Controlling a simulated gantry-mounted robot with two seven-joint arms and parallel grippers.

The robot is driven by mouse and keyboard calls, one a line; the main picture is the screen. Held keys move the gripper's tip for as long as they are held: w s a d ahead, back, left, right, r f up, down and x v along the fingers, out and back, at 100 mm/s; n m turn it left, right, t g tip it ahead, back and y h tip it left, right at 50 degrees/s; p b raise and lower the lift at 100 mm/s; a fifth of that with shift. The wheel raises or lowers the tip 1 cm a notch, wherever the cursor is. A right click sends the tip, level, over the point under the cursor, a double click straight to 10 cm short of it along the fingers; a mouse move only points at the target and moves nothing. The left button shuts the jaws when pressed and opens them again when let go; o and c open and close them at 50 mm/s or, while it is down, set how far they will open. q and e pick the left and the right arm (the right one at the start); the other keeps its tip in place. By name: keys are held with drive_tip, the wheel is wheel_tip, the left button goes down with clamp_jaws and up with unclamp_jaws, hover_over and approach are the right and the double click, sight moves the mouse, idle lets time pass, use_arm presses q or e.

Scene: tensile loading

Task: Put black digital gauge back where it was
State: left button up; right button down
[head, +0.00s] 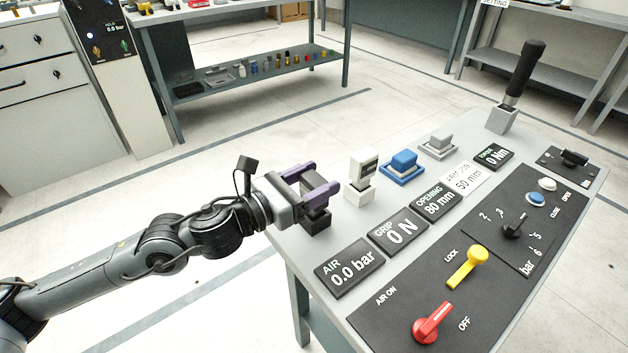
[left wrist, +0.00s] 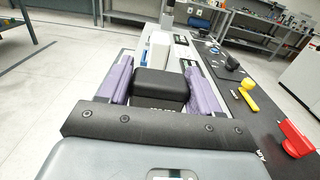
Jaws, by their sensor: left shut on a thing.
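The black digital gauge (head: 317,217) is at the near left end of the grey table, in line with the row of instruments. My left gripper (head: 325,179) has its purple fingers shut on either side of it. In the left wrist view the gauge (left wrist: 160,87) shows as a dark block between the two fingers. Its display is not readable there. The gauge looks upright. I cannot tell whether its underside touches the table or a stand. My right gripper is in neither view.
A white gauge (head: 361,175) stands close beside the black one, then a blue block (head: 403,164) and a grey block (head: 438,144). Display plates, including the AIR plate (head: 349,271), lie in front. The control panel holds a yellow lever (head: 467,268) and a red lever (head: 432,323).

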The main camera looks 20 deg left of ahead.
use_arm(q)
drive_tip(key=o, duration=1.2)
drive_tip(key=shift+o, duration=0.2)
drive_tip(key=shift+r+p, duration=0.2)
drive_tip(key=shift+p, duration=0.15)
drive_tip(key=p+v, duration=0.1)
drive_tip(key=v, duration=1.1)
drive_tip(key=shift+f, duration=0.1)
